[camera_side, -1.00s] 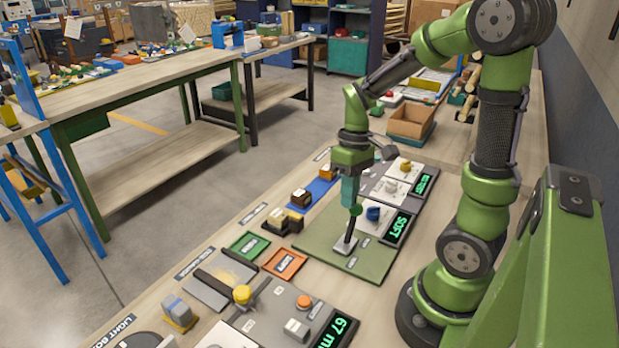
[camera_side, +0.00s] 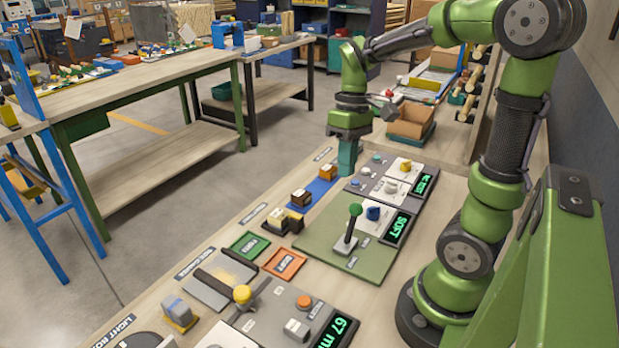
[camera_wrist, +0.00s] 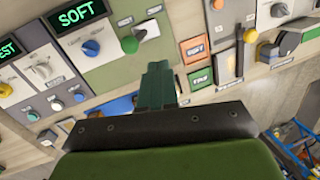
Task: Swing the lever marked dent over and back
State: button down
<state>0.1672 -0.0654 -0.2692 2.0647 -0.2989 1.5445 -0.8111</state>
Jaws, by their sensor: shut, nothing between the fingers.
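The lever (camera_side: 351,230) has a green ball knob on a dark stem. The lever's green knob also shows in the wrist view (camera_wrist: 130,44), just beyond and left of my fingertips. The label "dent" is not legible in either view. My gripper (camera_side: 347,173) is shut and empty. It is above the far left of the lever, clear of it. The closed fingers show in the wrist view (camera_wrist: 158,70).
A display reading SOFT (camera_side: 397,228) and a blue knob (camera_side: 373,213) are just right of the lever. A grey panel with knobs (camera_side: 372,170) lies behind. Green (camera_side: 249,245) and orange (camera_side: 285,263) trays are to the left. A yellow-knobbed control (camera_side: 242,294) is in front.

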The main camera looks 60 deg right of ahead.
jog(key=d+r, duration=0.3)
jog(key=r, duration=0.2)
jog(key=shift+w+d+r, duration=0.2)
jog(key=s+a+m+t, duration=0.2)
jog(key=a+t, duration=0.6)
jog(key=a, duration=0.7)
jog(key=shift+s+a+f+m, duration=0.25)
jog(key=shift+s+f+m, duration=0.05)
jog(key=shift+f, duration=0.05)
